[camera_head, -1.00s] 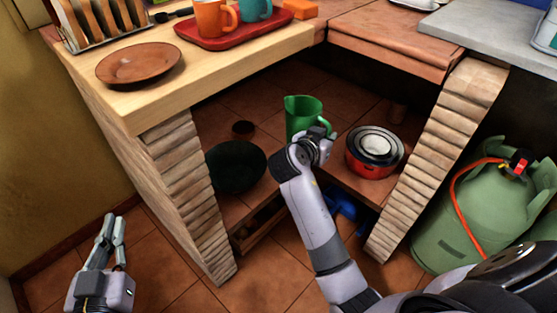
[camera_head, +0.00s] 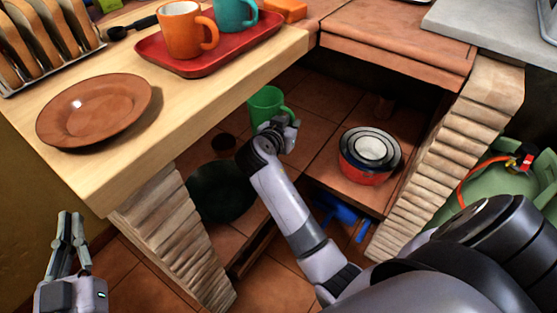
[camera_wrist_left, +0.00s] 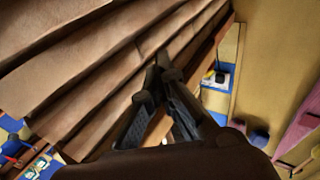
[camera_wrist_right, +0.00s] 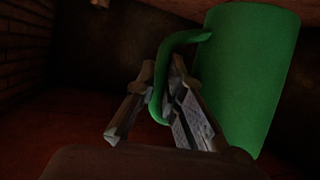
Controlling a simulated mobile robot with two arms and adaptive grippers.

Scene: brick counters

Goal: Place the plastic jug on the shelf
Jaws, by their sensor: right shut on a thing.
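The green plastic jug (camera_head: 267,103) is upright in the recess under the counter, over the tiled shelf (camera_head: 312,128). I cannot tell whether its base touches the shelf. My right gripper (camera_head: 284,126) is shut on the jug's handle, on the jug's near right side. The right wrist view shows the green jug body (camera_wrist_right: 250,75) beside the fingers (camera_wrist_right: 160,95), with the handle (camera_wrist_right: 180,45) between them. My left gripper (camera_head: 71,228) is empty at the lower left, outside the counter, near the layered pillar. Its fingers are close together.
Stacked bowls (camera_head: 368,158) stand on the shelf to the right. A dark green round vessel (camera_head: 220,192) and a small brown pot (camera_head: 224,145) are left of my right arm. Pillars (camera_head: 170,245) and the countertop (camera_head: 200,95) frame the recess. A gas bottle (camera_head: 480,210) stands at right.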

